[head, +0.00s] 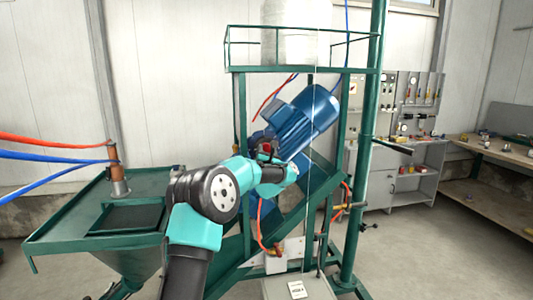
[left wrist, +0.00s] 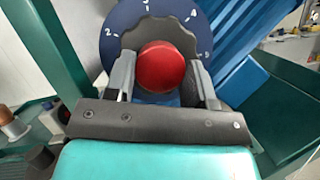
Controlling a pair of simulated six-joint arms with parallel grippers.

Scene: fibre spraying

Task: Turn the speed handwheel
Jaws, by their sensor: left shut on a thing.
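The speed handwheel (left wrist: 157,30) is dark grey with a round red centre cap (left wrist: 161,67). It sits in front of a blue dial plate (left wrist: 118,18) with white numbers around its edge. My left gripper (left wrist: 163,82) is shut on the handwheel, with one grey finger on each side of the red cap. In the head view my left gripper (head: 268,154) reaches to the machine just below the blue motor (head: 305,118). There the handwheel is mostly hidden, with only a bit of red showing. My right gripper is in neither view.
A green frame (head: 341,120) surrounds the motor. A green hopper table (head: 75,222) stands at the left, with red and blue hoses above it. A grey tool cabinet (head: 408,187) and a workbench (head: 497,190) stand at the right. Open floor lies in front of them.

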